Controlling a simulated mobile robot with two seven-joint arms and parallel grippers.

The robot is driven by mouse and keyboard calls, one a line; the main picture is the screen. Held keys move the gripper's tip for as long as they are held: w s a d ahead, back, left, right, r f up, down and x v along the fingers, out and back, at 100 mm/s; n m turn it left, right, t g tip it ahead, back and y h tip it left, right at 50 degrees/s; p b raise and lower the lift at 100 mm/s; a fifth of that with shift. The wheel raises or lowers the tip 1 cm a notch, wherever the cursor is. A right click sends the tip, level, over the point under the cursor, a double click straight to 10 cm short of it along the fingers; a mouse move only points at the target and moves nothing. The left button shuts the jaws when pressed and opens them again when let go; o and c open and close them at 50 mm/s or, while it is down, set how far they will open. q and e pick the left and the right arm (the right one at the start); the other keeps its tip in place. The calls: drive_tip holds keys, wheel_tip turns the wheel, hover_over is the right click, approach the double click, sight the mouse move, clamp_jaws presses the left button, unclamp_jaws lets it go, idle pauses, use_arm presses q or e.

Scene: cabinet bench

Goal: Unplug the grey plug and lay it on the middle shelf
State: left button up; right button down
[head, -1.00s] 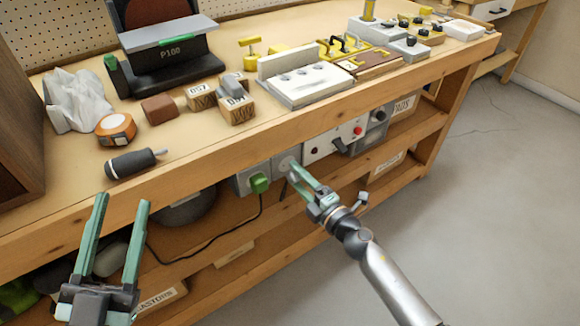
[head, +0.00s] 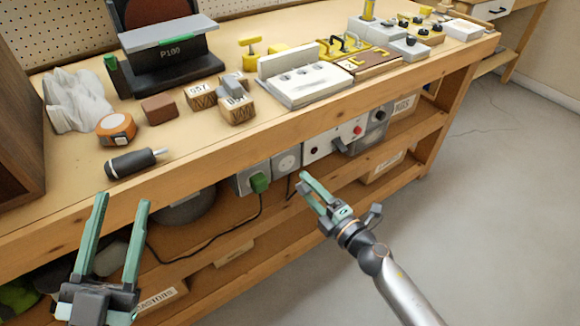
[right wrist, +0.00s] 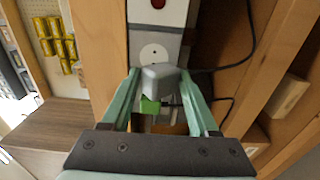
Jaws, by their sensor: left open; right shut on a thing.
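My right gripper (head: 314,190) is shut on the grey plug (right wrist: 160,76), a small grey block between its fingers in the right wrist view. The plug is barely discernible in the head view. The bare round socket (head: 287,160) shows on the panel under the bench top, with the gripper apart from it, in front and to the lower right. A green plug (head: 260,182) sits in the socket to the left. The middle shelf (head: 418,130) runs below the panel, partly hidden by my right arm. My left gripper (head: 120,215) is open and empty before the bench's left part.
The bench top (head: 215,140) carries a screwdriver (head: 134,162), a tape measure (head: 116,128), wooden blocks and a sander (head: 165,55). A black cord (head: 258,220) hangs from the green plug. Boxes stand on the shelves. The floor (head: 500,200) at right is clear.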

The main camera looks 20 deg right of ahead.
drive_tip(key=shift+s+d, duration=0.1)
drive_tip(key=shift+s, duration=0.1)
idle(0.3)
use_arm(q)
drive_tip(key=s+r+m+h+b, duration=0.3)
drive_tip(key=s+r+m+h, duration=0.1)
drive_tip(key=h, duration=0.1)
wheel_tip(320, 180, down, 12)
drive_tip(key=d+b, duration=0.2)
drive_tip(key=b, duration=0.9)
drive_tip(key=shift+f, duration=0.15)
use_arm(e)
wheel_tip(320, 180, down, 15)
idle(0.3)
use_arm(q)
drive_tip(key=shift+w, duration=0.1)
use_arm(e)
drive_tip(key=shift+r, duration=0.15)
